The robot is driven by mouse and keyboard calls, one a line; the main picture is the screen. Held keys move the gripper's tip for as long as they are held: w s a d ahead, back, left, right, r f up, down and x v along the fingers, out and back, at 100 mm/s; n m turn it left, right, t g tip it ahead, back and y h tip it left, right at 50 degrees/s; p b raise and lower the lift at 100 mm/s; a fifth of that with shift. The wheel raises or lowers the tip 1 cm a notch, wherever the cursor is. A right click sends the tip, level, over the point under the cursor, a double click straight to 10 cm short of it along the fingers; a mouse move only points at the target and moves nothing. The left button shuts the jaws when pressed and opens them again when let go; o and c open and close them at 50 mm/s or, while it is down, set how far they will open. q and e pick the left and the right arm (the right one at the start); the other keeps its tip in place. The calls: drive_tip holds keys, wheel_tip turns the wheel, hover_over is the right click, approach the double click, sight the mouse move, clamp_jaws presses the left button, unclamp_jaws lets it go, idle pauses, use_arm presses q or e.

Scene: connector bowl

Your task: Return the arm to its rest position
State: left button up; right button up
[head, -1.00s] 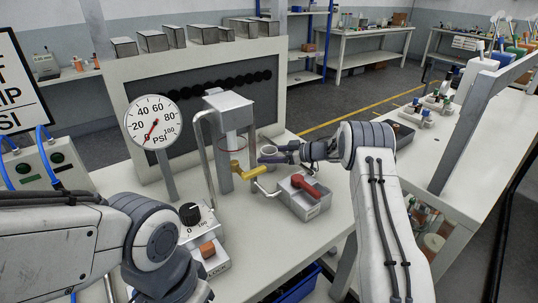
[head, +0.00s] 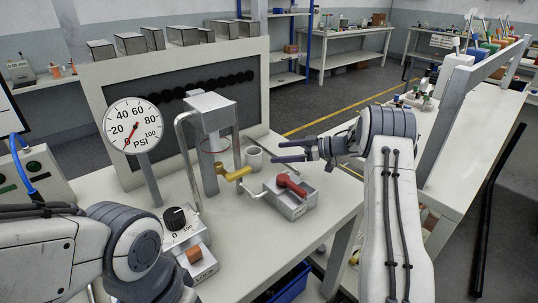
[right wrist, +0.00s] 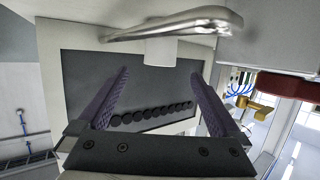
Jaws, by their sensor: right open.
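My right gripper (head: 277,151) is open and empty in the head view, its two fingers pointing left above the bench. A small white cup (head: 254,158) stands just left of the fingertips, apart from them, behind the brass spout. In the right wrist view my right gripper (right wrist: 165,90) shows its two dark fingers spread wide, with nothing held between them. A pale cylindrical thing (right wrist: 162,52) lies beyond the fingers there, probably the cup. My left arm is at the lower left of the head view; its gripper is out of sight.
A pressure gauge (head: 132,126), a metal dispenser with a brass tap (head: 238,173), a box with a red lever (head: 291,184) and a knob box (head: 181,222) stand on the bench. A metal post (head: 450,130) and another bench are to the right. Open floor lies between.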

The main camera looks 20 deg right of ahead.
drive_tip(key=shift+s+d+r, duration=0.2)
drive_tip(key=shift+s+d, duration=0.2)
drive_tip(key=shift+d, duration=0.1)
